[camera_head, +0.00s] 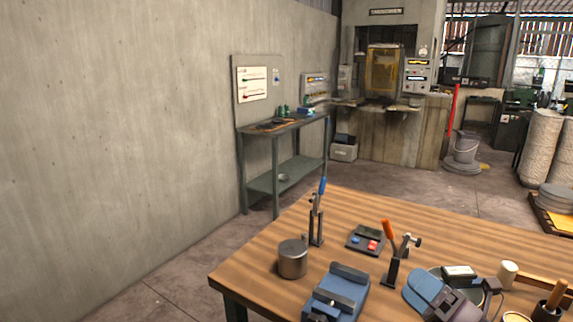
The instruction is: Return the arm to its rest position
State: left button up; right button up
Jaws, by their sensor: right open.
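My right gripper (462,302) shows at the bottom right, low over the wooden workbench (245,262), with blue and dark grey parts. It is open, and I see nothing held in it. Its lower part and the rest of the arm are cut off by the frame's bottom edge. A round dish (438,270) with a small pale box is partly hidden behind it. My left gripper is not in view.
A metal cylinder (292,260), a blue vise (337,293), a blue-handled clamp (317,215), an orange-handled clamp (391,255) and a button box (366,240) stand on the bench. A pale cup (508,272) stands right of the gripper. The bench's left corner is clear.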

jog(key=s+d+f+m+g+h, duration=0.2)
jog(key=s+d+f+m+h, duration=0.2)
jog(key=f+m+h, duration=0.6)
jog(key=s+d+f+m+g+h, duration=0.1)
jog(key=s+d+f+m+h, duration=0.35)
jog(key=m, duration=0.85)
jog(key=s+a+f+m+g, duration=0.2)
jog(key=s+f+m+g, duration=0.25)
jog(key=s, duration=0.45)
jog(key=s+a+f+m+g, duration=0.1)
jog(key=s+f+m+g, duration=0.25)
jog(key=s+g, duration=0.4)
jog(key=w+f+t+y, duration=0.1)
jog(key=w+f+t, duration=0.4)
jog(key=f+t, duration=0.4)
jog(key=shift+w+a+f+n+t, duration=0.15)
jog(key=shift+w+f+n+t, duration=0.2)
jog(key=shift+f, duration=0.25)
